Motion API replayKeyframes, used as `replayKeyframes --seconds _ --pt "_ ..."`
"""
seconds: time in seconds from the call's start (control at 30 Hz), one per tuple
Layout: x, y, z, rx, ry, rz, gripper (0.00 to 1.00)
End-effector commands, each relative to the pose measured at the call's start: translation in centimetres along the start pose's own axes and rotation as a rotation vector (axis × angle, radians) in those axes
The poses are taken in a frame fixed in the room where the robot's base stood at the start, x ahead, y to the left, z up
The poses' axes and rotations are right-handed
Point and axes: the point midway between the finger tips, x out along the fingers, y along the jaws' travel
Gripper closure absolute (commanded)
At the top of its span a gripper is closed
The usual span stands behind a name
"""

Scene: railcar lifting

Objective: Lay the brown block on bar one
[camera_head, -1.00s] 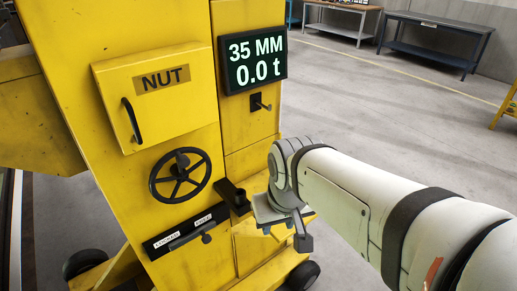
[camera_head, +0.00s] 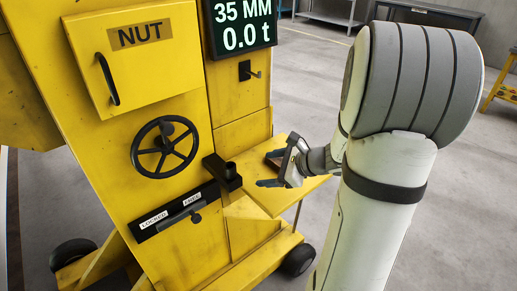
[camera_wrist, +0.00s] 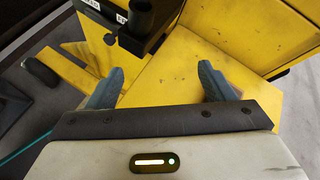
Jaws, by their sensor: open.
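My gripper (camera_head: 277,162) is open, just above the yellow side shelf (camera_head: 262,195) of the machine. In the wrist view its two grey fingers (camera_wrist: 162,82) stand wide apart with only bare yellow shelf showing between them. A small dark brownish patch (camera_head: 273,158) shows on the shelf beside the fingers in the head view; I cannot tell for sure whether it is the brown block. The block does not show in the wrist view. I cannot make out bar one in either view.
The yellow machine carries a NUT box (camera_head: 135,58), a black handwheel (camera_head: 163,145), a display (camera_head: 241,25) reading 35 MM and 0.0 t, and a locked/free lever plate (camera_head: 178,210). A black bracket (camera_head: 222,172) juts out near my gripper. Open floor lies to the right.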

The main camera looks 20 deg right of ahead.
Motion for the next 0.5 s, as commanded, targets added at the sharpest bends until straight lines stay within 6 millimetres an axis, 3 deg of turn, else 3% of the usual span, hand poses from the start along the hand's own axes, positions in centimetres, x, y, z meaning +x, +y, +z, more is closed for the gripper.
replayKeyframes --seconds 0.03,0.2,0.33,0.5 --pt "0.1 -1.6 -2.8 0.124 -0.017 -0.077 0.25" --pt "-1.0 -6.0 -8.1 0.410 -0.072 -0.282 0.25" --pt "-1.4 -7.4 -9.9 0.501 -0.092 -0.354 0.25" --pt "-0.1 -8.2 -10.2 0.519 -0.097 -0.368 0.25"
